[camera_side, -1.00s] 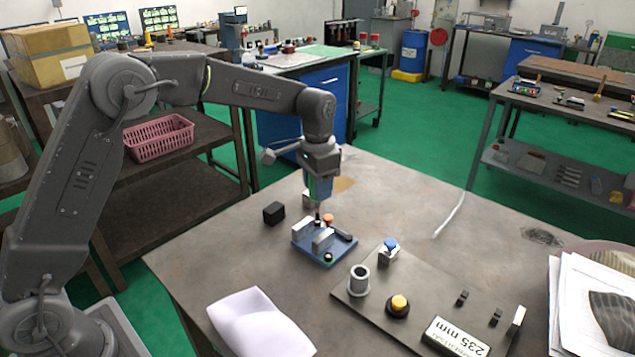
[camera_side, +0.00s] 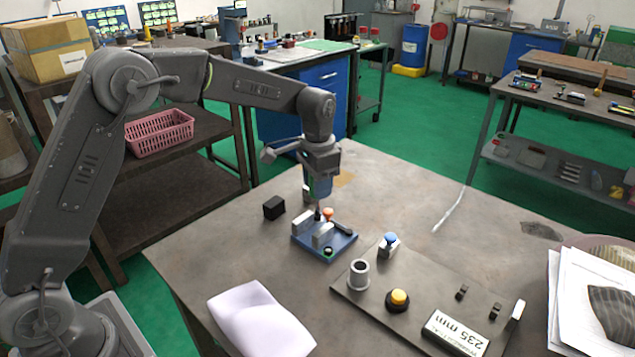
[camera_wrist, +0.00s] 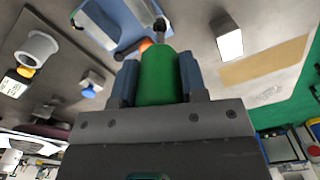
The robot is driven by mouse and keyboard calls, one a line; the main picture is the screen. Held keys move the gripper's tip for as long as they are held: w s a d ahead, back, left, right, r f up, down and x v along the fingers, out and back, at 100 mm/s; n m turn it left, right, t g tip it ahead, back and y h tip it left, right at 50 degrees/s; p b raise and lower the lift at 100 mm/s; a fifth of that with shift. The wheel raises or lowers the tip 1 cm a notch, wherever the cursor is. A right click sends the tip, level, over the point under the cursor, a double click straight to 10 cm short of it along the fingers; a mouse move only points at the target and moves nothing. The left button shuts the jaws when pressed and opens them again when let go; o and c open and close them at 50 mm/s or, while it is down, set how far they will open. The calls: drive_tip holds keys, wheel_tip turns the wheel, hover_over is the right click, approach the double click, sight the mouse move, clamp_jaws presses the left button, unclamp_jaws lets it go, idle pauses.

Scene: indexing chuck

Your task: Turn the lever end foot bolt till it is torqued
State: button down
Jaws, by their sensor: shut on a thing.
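My gripper (camera_side: 318,186) points down over the blue fixture (camera_side: 343,240) on the table. In the wrist view its blue-grey fingers (camera_wrist: 158,82) are shut on a green-handled tool (camera_wrist: 157,75). The tool's thin shaft and dark tip point at the fixture, which also shows in the wrist view (camera_wrist: 122,28). In the side view the tip meets the fixture's far side, close to an orange knob (camera_side: 327,213). The fixture carries two pale grey blocks (camera_side: 322,234), a black lever (camera_side: 342,228) and a dark round part (camera_side: 328,252) at its near corner. The bolt under the tip is hidden; I cannot tell whether it is seated.
A black block (camera_side: 273,207) stands left of the fixture. To the right, a dark plate (camera_side: 420,300) bears a grey ring (camera_side: 359,273), a yellow button (camera_side: 398,299), a blue-topped part (camera_side: 390,241) and a "235 mm" display (camera_side: 456,332).

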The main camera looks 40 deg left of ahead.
drive_tip(key=shift+f+m, duration=0.1)
drive_tip(key=shift+m, duration=1.6)
drive_tip(key=shift+m, duration=0.8)
drive_tip(key=shift+m, duration=0.4)
drive_tip(key=shift+n, duration=0.3)
drive_tip(key=shift+r, duration=0.85)
